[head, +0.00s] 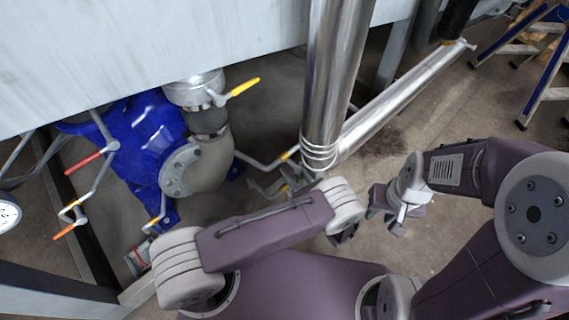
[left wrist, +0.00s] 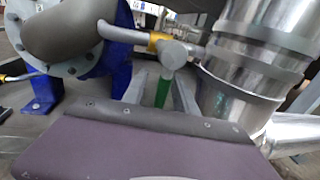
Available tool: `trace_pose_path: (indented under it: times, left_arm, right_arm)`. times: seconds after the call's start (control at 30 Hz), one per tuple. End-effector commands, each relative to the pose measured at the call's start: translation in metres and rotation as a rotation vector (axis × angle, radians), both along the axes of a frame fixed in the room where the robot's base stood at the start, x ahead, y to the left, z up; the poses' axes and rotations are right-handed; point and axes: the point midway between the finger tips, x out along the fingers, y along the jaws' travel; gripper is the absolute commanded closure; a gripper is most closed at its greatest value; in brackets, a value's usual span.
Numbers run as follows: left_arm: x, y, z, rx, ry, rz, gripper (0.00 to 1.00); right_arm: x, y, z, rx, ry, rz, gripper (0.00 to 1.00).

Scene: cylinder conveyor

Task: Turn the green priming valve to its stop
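The green priming valve handle (left wrist: 164,90) shows in the left wrist view, hanging below a grey valve body (left wrist: 173,55). My left gripper (left wrist: 161,88) has its two pale fingers apart, one on each side of the green handle. I see slight gaps and no clear contact. In the head view my left gripper (head: 290,184) is low beside the foot of the silver pipe, and the green handle cannot be made out there. My right gripper (head: 385,220) is open and empty above the floor, right of the silver pipe.
A thick silver pipe (head: 335,75) stands close to my left gripper. A blue pump (head: 140,135) with a grey elbow (head: 212,165) is to its left. Yellow (head: 243,87), red (head: 85,163) and orange (head: 66,231) handles stick out nearby.

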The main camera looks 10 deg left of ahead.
Motion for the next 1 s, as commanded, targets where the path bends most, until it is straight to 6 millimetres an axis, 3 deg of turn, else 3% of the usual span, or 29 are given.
trace_pose_path:
  times: [0.17,0.3,1.0]
  left_arm:
    - [0.0001,-0.0001,0.0002,0.0,0.0,0.0,0.66]
    - [0.0001,0.0,0.0002,0.0,0.0,0.0,1.0]
    - [0.0001,0.0001,0.0,-0.001,0.001,0.0,1.0]
  right_arm:
    - [-0.0002,-0.0001,0.0,0.0,0.001,0.0,0.66]
    - [-0.0002,-0.0001,0.0,0.0,0.001,0.0,0.66]
    - [-0.0002,-0.0001,0.0,0.0,0.0,0.0,0.66]
